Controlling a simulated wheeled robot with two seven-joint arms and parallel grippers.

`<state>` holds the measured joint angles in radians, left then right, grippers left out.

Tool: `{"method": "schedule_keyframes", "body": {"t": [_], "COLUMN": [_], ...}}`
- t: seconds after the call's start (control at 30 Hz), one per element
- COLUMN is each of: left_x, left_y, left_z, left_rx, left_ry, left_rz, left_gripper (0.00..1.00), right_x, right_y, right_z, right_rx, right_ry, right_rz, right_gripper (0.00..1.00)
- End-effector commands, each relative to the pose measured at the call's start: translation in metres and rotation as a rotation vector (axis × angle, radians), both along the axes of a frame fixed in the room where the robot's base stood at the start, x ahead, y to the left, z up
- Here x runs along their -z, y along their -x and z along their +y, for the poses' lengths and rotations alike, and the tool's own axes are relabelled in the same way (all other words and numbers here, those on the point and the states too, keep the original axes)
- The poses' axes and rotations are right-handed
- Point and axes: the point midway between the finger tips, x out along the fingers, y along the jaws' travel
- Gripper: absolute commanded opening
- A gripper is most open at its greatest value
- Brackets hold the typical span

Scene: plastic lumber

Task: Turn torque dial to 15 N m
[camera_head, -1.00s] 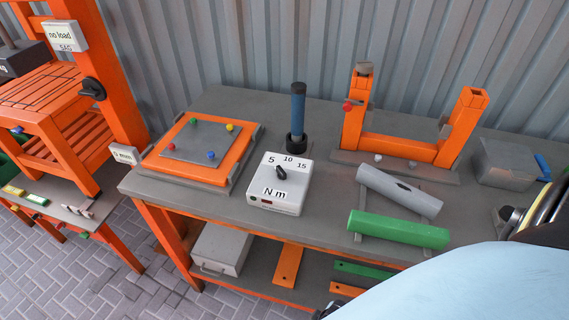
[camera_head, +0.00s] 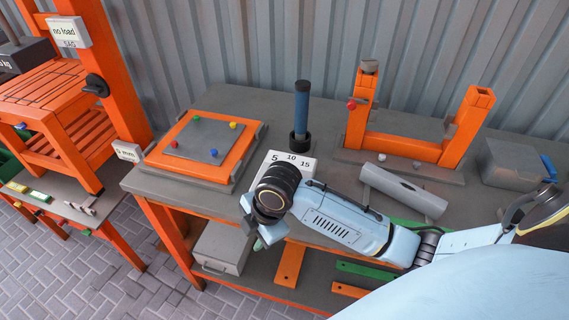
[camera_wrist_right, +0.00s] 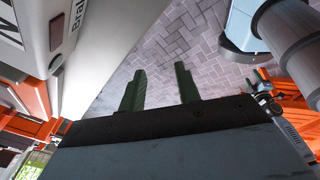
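The white torque box (camera_head: 298,160) stands on the grey bench in the head view, with 5, 10 and 15 marked along its far edge. My right wrist covers its front, so the dial knob and its present setting are hidden. In the right wrist view a pale face of the box (camera_wrist_right: 80,60) with dark lettering fills the upper left. My right gripper (camera_head: 258,241) is at the near side of the box. Its two dark green fingers (camera_wrist_right: 160,86) are apart and empty in the right wrist view, with paving beyond them. My left gripper is not in view.
A blue-handled upright tool (camera_head: 301,115) stands behind the box. An orange-framed plate (camera_head: 238,150) lies to the left. A grey half-pipe (camera_head: 400,190) and an orange frame (camera_head: 405,147) are to the right. A grey case (camera_head: 222,247) sits on the shelf below.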

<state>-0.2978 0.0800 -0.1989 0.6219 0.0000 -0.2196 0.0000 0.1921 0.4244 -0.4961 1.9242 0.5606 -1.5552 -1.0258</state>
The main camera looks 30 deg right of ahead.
Motion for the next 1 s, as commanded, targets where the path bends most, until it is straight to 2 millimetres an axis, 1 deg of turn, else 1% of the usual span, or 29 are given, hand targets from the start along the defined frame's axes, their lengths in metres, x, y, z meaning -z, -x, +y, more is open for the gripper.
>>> {"method": "schedule_keyframes", "body": {"t": [0.03,0.17,0.2,0.27,0.3,0.43,0.5,0.6,0.7,0.8,0.87,0.97,1.0], "left_x": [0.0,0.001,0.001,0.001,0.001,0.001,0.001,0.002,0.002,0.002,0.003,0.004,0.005], "left_y": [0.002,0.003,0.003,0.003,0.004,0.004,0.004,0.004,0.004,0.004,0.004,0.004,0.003], "left_z": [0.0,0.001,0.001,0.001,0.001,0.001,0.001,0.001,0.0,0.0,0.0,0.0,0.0], "left_rx": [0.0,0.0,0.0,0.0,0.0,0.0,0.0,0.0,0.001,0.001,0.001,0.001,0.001], "left_ry": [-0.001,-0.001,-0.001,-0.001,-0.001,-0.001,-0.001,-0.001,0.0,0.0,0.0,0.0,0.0], "left_rz": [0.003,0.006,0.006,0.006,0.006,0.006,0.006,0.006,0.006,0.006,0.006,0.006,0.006], "left_gripper": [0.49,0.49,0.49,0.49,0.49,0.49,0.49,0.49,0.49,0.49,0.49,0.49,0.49], "right_x": [-0.017,-0.056,-0.069,-0.088,-0.101,-0.142,-0.162,-0.185,-0.199,-0.204,-0.201,-0.188,-0.181], "right_y": [-0.014,-0.036,-0.042,-0.052,-0.059,-0.078,-0.084,-0.088,-0.09,-0.09,-0.091,-0.09,-0.09], "right_z": [-0.006,-0.022,-0.03,-0.044,-0.055,-0.09,-0.106,-0.124,-0.136,-0.14,-0.141,-0.141,-0.14], "right_rx": [-0.124,-0.488,-0.598,-0.747,-0.84,-1.087,-1.19,-1.297,-1.364,-1.397,-1.405,-1.406,-1.406], "right_ry": [0.044,0.158,0.193,0.242,0.269,0.327,0.342,0.347,0.347,0.343,0.342,0.34,0.34], "right_rz": [-0.025,-0.049,-0.049,-0.044,-0.039,-0.017,-0.007,0.001,0.003,0.005,0.005,0.006,0.005], "right_gripper": [0.33,0.33,0.33,0.33,0.33,0.33,0.33,0.33,0.33,0.33,0.33,0.33,0.33]}}
